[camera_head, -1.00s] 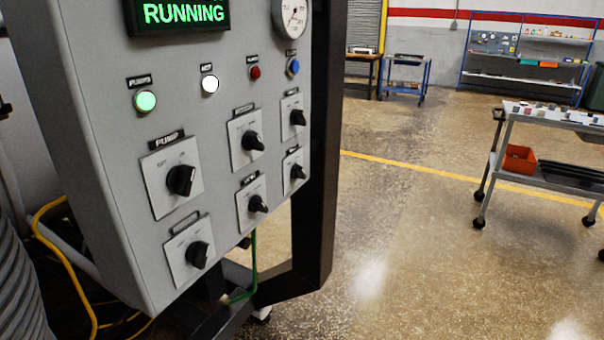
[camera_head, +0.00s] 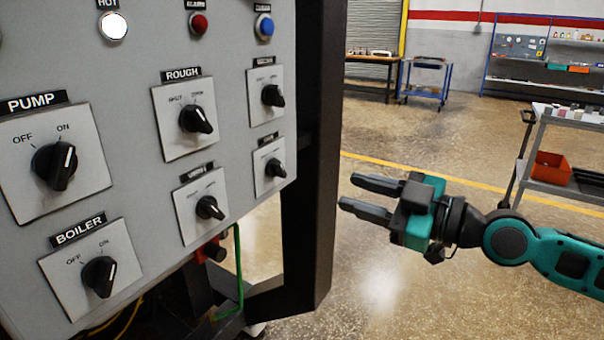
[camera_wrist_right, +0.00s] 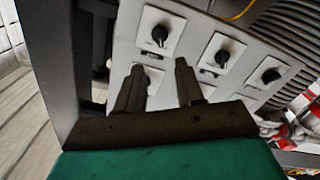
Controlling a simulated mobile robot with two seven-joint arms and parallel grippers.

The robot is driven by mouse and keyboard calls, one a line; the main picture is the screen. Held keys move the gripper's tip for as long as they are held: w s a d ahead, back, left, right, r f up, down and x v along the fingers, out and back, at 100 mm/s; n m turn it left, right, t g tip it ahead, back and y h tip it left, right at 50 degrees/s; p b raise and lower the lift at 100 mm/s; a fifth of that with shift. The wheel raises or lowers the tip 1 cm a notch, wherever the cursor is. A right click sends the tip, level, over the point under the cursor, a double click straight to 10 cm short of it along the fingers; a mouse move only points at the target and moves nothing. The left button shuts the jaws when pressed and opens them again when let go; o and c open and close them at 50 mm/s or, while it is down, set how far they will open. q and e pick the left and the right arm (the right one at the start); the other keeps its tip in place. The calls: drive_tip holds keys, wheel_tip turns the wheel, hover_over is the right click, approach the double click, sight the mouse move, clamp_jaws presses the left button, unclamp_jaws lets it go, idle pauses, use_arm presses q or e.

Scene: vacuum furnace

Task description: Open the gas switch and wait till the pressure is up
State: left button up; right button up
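The grey control panel (camera_head: 120,190) fills the left of the head view with several black rotary switches. Labels read PUMP (camera_head: 55,165), BOILER (camera_head: 100,277) and ROUGH (camera_head: 196,119). Labels over the upper right switch (camera_head: 272,96), lower middle switch (camera_head: 209,208) and lower right switch (camera_head: 275,168) are too blurred to read surely, so I cannot tell which is the gas switch. My right gripper (camera_head: 350,192) is open and empty, right of the panel and apart from it. In the right wrist view its fingers (camera_wrist_right: 158,66) point towards the panel's switches. My left gripper is out of view.
A dark upright frame post (camera_head: 315,150) stands between the panel and my right gripper. A white lamp (camera_head: 113,26), red button (camera_head: 198,22) and blue button (camera_head: 264,26) sit above the switches. A trolley with an orange bin (camera_head: 551,168) stands at right. The floor between is clear.

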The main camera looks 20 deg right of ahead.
sight(282, 168)
drive_tip(key=p+x, duration=0.3)
drive_tip(key=x, duration=0.1)
drive_tip(key=p+x, duration=0.2)
drive_tip(key=x, duration=0.2)
drive_tip(key=p+x, duration=0.3)
drive_tip(key=x, duration=0.1)
drive_tip(key=shift+s+a+r+p, duration=0.1)
drive_tip(key=shift+a+r+p, duration=0.05)
drive_tip(key=shift+r+p, duration=0.2)
drive_tip(key=shift+w+a, duration=0.25)
drive_tip(key=shift+w, duration=0.1)
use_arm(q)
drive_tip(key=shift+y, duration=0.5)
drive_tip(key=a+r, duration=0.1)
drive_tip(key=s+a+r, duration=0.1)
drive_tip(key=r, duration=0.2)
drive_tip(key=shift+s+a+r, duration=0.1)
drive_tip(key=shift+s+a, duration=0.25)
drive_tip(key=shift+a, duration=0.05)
use_arm(e)
drive_tip(key=shift+c, duration=0.4)
drive_tip(key=c, duration=0.6)
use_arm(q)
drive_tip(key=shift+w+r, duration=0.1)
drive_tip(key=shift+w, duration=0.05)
use_arm(e)
clamp_jaws()
